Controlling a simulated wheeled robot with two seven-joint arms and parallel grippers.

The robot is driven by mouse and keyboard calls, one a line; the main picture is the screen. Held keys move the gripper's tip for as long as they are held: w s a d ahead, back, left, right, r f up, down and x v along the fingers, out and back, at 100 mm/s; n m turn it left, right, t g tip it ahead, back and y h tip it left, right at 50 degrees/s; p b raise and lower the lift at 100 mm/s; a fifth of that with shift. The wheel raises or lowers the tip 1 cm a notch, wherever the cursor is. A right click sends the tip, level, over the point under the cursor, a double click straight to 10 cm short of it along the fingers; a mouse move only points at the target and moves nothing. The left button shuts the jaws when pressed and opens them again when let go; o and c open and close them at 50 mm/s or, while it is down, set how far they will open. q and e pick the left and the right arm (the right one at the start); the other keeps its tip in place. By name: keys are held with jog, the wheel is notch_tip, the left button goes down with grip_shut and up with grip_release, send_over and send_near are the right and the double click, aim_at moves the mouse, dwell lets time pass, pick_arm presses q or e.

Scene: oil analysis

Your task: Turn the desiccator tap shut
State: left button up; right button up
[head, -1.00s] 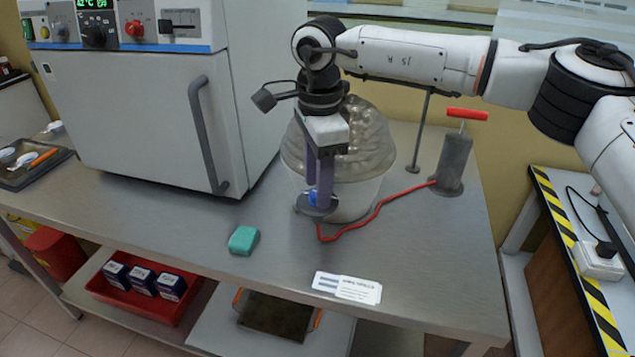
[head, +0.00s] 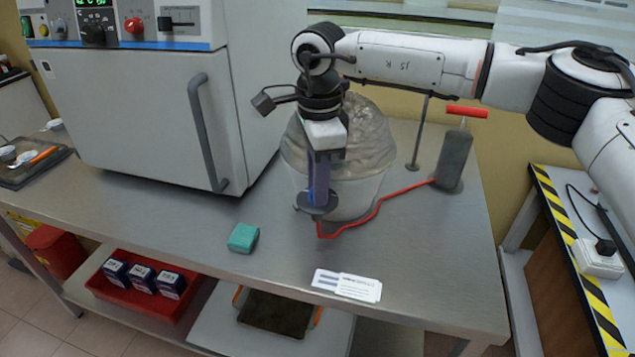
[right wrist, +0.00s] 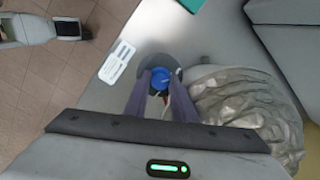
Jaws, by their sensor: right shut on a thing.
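The desiccator (head: 362,180) is a pale tub with a cloudy domed lid, standing on the steel bench behind my right gripper (head: 319,200). Its blue tap (right wrist: 160,77) shows between my right fingertips in the right wrist view, above a dark round disc (right wrist: 172,62). My right gripper points straight down at the desiccator's front and is shut on the tap. In the head view the fingers line up one before the other and hide most of the tap. How far the tap is turned I cannot tell. My left gripper does not show in the head view.
A red hose (head: 378,207) runs from below the tap to a grey hand pump (head: 454,160) with a red handle. A white oven (head: 140,110) stands left. A green block (head: 243,238) and white labels (head: 347,286) lie in front. The bench front is otherwise clear.

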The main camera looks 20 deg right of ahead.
jog(key=m+b, duration=0.1)
jog(key=m, duration=0.5)
jog(key=shift+w+a, duration=0.1)
jog(key=m, duration=0.2)
jog(key=shift+m, duration=1.5)
jog(key=shift+r, duration=0.1)
jog(key=o, duration=1.1)
jog(key=shift+h, duration=0.3)
jog(key=shift+c, duration=0.2)
notch_tip(320, 180, up, 10)
jog(key=shift+a+b, duration=0.2)
jog(key=shift+b, duration=0.2)
